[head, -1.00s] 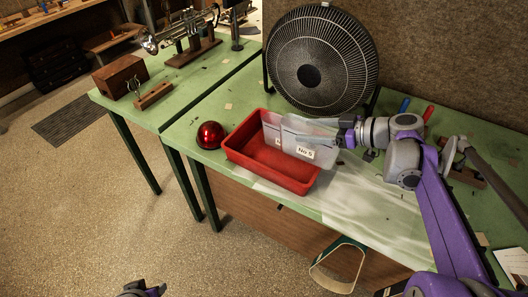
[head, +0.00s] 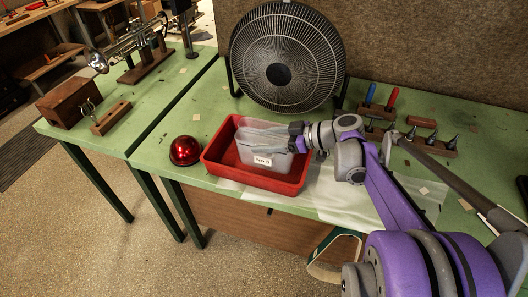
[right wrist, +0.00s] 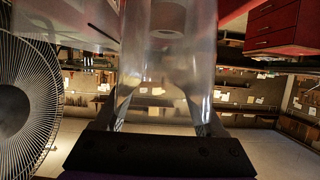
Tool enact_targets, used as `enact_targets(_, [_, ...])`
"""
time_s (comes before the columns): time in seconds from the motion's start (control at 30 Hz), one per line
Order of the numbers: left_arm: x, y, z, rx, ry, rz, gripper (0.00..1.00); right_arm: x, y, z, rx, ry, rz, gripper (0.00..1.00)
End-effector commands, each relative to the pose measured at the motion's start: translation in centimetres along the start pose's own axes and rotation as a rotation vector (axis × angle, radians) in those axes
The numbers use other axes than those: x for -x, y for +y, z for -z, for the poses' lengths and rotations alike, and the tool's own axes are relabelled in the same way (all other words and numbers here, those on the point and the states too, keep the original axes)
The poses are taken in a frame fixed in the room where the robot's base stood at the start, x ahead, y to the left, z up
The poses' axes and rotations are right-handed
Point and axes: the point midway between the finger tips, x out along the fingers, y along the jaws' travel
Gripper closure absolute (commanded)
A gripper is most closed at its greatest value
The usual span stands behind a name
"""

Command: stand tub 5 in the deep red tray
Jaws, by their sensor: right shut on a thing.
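Tub 5 (head: 272,163) is a clear, greyish tub with a white "No 5" label on its front. In the head view it is inside the outline of the deep red tray (head: 250,180) and looks about upright. I cannot tell whether its base touches the tray floor. My right gripper (head: 297,138) is shut on the tub at its right side. The right wrist view shows clear tub wall (right wrist: 165,60) between the fingers. Another clear shape (head: 250,128) shows behind tub 5; its outline blends with it. My left gripper is out of view.
A wooden rack (head: 377,110) with red and blue handled tools is at the back right. A pale sheet (head: 335,205) lies in front.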

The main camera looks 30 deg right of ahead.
Motion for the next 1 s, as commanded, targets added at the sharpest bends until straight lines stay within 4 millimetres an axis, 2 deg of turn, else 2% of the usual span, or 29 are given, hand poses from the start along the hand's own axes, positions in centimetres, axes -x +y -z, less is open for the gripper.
enact_targets(0.3, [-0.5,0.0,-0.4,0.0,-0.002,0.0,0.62,-1.5,0.0,-3.5,0.0,0.001,-0.001,1.0])
enact_targets(0.73, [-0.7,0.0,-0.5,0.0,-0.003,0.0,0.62,-1.7,0.0,-4.2,0.0,0.0,-0.001,1.0])
enact_targets(0.77, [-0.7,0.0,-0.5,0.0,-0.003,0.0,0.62,-1.7,0.0,-4.1,0.0,0.0,-0.001,0.23])
enact_targets(0.9, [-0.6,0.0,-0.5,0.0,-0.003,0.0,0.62,-1.7,0.0,-4.0,0.0,0.0,-0.001,0.0])
enact_targets(1.0, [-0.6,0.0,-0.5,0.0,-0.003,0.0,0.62,-1.7,0.0,-4.0,0.0,0.0,-0.001,0.0])
